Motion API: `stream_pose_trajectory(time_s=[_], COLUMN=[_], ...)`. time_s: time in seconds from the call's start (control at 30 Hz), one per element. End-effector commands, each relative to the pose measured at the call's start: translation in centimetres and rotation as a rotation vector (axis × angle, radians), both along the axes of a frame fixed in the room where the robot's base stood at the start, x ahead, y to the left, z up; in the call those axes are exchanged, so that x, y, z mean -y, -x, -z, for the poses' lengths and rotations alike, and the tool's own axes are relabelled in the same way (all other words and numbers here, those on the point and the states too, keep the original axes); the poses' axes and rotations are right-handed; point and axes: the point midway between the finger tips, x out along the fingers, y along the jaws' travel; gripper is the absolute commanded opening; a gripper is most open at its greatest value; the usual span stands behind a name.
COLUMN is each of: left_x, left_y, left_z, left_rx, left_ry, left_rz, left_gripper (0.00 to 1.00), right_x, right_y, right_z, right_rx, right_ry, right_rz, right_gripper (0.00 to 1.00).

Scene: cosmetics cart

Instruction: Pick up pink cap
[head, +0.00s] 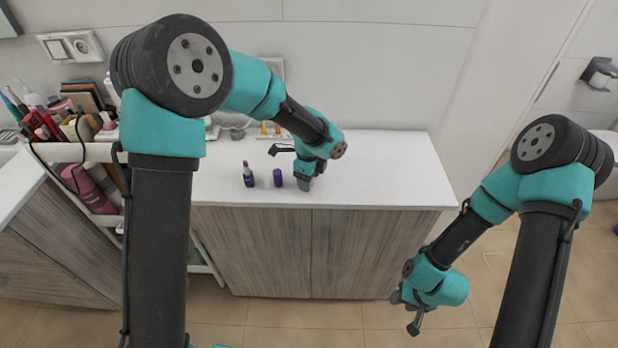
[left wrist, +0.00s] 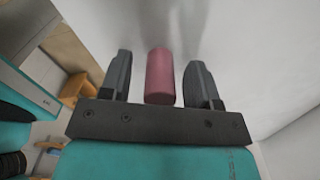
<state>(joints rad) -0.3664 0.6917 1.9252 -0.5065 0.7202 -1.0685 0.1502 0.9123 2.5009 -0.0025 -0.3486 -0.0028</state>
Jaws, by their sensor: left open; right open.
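The pink cap (left wrist: 160,77) is a dusty-pink cylinder in the left wrist view, seen against the white surface. My left gripper (left wrist: 163,82) is open, with one finger on each side of the cap and a gap visible on both sides. In the head view my left gripper (head: 304,184) is low over the white counter near its front edge. I cannot make out the pink cap in the head view. My right gripper (head: 408,318) hangs low at the right, in front of the cabinet and away from the counter top.
A purple bottle (head: 249,175) and a purple cap (head: 278,178) stand on the white counter (head: 390,165) left of my left gripper. Small items stand along the back. A crowded cart (head: 98,152) is at the left. The counter's right part is clear.

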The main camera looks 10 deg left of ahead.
Motion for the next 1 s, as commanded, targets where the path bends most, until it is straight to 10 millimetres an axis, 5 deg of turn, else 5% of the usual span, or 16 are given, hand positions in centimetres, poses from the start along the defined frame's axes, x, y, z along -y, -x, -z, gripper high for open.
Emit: stream_pose_trajectory(time_s=[0.27, 0.8, 1.0], left_x=[0.01, 0.01, 0.01], left_y=[0.00, 0.01, 0.01], left_z=[-0.04, -0.05, -0.05], left_rx=[0.000, 0.000, 0.000], left_ry=[0.000, 0.000, 0.000], left_rz=[0.000, 0.000, 0.000], left_gripper=[0.56, 0.07, 0.05], right_x=[0.00, 0.00, 0.00], right_y=[0.00, 0.00, 0.00], right_z=[0.00, 0.00, 0.00], right_rx=[0.000, 0.000, 0.000], right_ry=[0.000, 0.000, 0.000], right_rz=[0.000, 0.000, 0.000], right_gripper=[0.43, 0.43, 0.43])
